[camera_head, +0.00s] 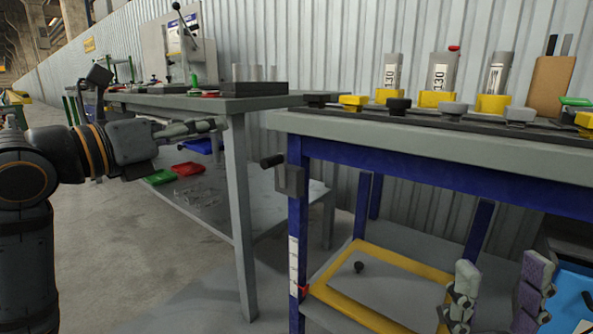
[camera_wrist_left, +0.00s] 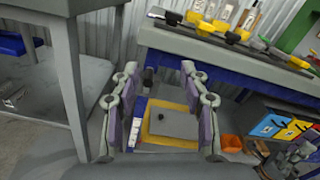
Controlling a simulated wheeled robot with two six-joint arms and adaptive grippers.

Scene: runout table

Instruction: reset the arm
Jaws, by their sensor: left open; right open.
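My left gripper (camera_head: 205,127) reaches in from the left in the head view, side-on, in front of the left table and away from its objects. In the left wrist view, my left gripper (camera_wrist_left: 159,72) shows two grey and purple fingers spread apart with nothing between them. My right gripper (camera_head: 498,285) is at the lower right of the head view, with its two fingers apart and nothing held. Its lower part is cut off by the frame edge.
A blue-framed table (camera_head: 420,136) holds several labelled cylinders and knobs. A crank handle (camera_head: 272,161) juts from its left end. Below is a yellow-edged shelf panel (camera_head: 385,292). A grey table (camera_head: 241,200) with a lever press (camera_head: 187,50) stands left. Floor (camera_head: 110,250) at left is clear.

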